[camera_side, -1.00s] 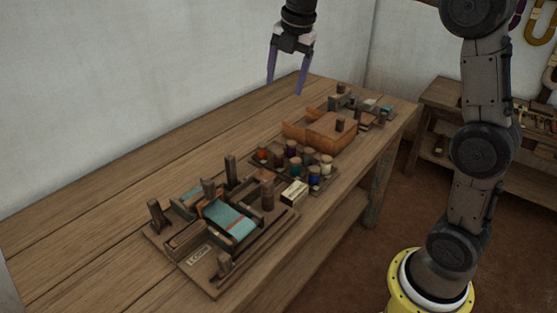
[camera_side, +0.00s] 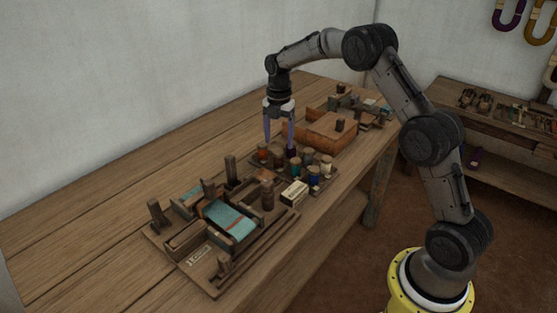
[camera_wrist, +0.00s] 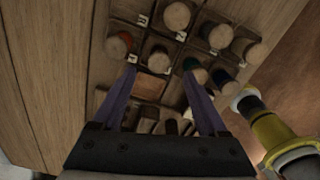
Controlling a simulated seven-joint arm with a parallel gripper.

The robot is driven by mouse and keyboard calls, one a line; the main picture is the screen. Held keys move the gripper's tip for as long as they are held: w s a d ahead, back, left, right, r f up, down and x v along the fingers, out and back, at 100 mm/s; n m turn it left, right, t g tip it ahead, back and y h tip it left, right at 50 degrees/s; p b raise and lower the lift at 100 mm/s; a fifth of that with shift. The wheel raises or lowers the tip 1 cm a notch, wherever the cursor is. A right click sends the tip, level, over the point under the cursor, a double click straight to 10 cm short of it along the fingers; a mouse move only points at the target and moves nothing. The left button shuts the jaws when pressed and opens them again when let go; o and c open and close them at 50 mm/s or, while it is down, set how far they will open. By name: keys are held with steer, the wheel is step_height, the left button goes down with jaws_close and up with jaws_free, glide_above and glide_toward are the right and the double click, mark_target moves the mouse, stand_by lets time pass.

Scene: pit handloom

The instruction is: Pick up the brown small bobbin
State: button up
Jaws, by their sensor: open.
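The brown small bobbin (camera_side: 278,158) stands in the bobbin tray, beside the orange-red bobbin (camera_side: 263,154). In the wrist view a brown bobbin (camera_wrist: 157,58) shows between my fingertips, a little beyond them. My gripper (camera_side: 279,146) points down over the tray with nothing between its purple fingers. Its fingers are apart, one on each side of the brown bobbin's top as seen from the side. They also show open in the wrist view (camera_wrist: 159,71). I cannot tell the exact height of the fingertips above the bobbin.
The tray (camera_wrist: 140,18) holds several bobbins, including a green one (camera_wrist: 195,71) and a blue one (camera_wrist: 223,75). A model loom (camera_side: 228,218) stands in front and a wooden box (camera_side: 332,132) behind. The left side of the table (camera_side: 110,190) is clear.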

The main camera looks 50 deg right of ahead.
mark_target(278, 153)
steer(key=shift+f, duration=3.2)
jaws_close()
